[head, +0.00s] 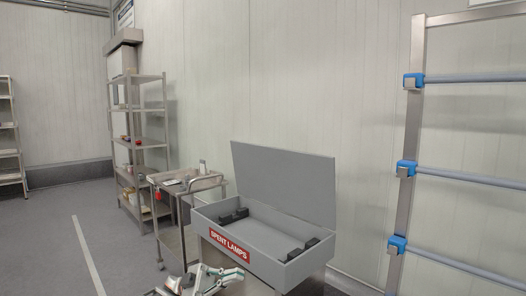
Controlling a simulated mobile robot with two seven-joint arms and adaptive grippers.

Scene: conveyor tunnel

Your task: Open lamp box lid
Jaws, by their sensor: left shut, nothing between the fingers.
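The grey lamp box (207,213) stands at the lower middle of the head view, with a red "SPENT LAMPS" label (229,244) on its front. Its flat grey lid (284,184) is raised and stands up along the back edge, leaning slightly back. The box is open at the top, with black cradle blocks (303,249) inside and no lamp visible. My left gripper (230,275) is at the bottom edge, in front of and below the label, shut and empty. It is apart from the lid. My right gripper is out of view.
A steel trolley (178,188) with small items stands left of the box. Behind it is a metal shelf rack (138,140). A rack with blue clamps and grey tubes (470,179) stands at the right. The floor at left is clear.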

